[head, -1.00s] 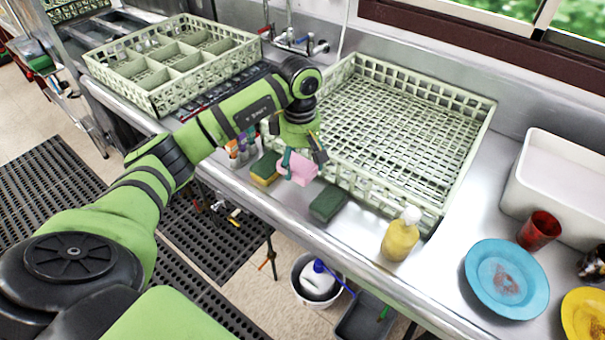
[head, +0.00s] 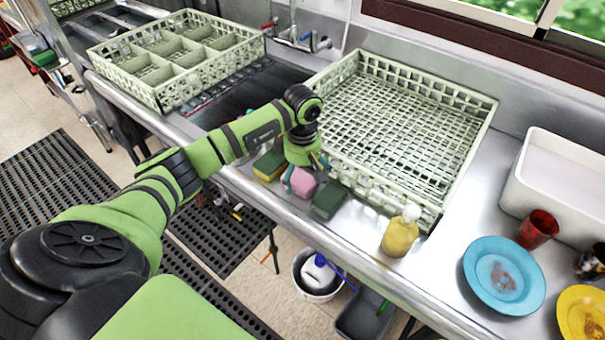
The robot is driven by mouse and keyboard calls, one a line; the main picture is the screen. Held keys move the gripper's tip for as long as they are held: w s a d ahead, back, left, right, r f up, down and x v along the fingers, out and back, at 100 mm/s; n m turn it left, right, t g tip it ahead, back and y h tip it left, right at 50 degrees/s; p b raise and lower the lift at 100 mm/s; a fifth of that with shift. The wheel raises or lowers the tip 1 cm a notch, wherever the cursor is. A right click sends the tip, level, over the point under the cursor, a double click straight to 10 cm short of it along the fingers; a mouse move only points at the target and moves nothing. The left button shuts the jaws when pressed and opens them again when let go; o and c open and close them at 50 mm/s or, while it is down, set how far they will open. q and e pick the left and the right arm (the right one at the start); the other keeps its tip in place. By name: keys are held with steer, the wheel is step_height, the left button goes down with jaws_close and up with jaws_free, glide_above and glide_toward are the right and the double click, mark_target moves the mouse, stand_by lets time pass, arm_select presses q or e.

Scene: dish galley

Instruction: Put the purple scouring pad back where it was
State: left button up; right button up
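The purple scouring pad (head: 302,183), pinkish in this light, is low at the counter's front strip, between a yellow-and-green sponge and a dark green pad. My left gripper (head: 304,171) reaches down over it from behind. Its fingers lie on either side of the pad and appear shut on it. The pad seems to be at the counter surface, though its underside is hidden. My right gripper is not in view.
The yellow-and-green sponge (head: 269,165) is close on the left, the dark green pad (head: 329,200) close on the right. A large empty rack (head: 478,108) stands behind. A yellow soap bottle (head: 400,236) and blue plate (head: 503,277) are further right.

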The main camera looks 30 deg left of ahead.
mark_target(303, 175)
arm_select(q)
steer(key=shift+r, duration=0.15)
steer(key=shift+r, duration=0.15)
step_height(303, 175, up, 12)
steer(key=b, duration=0.3)
steer(key=shift+f, duration=0.2)
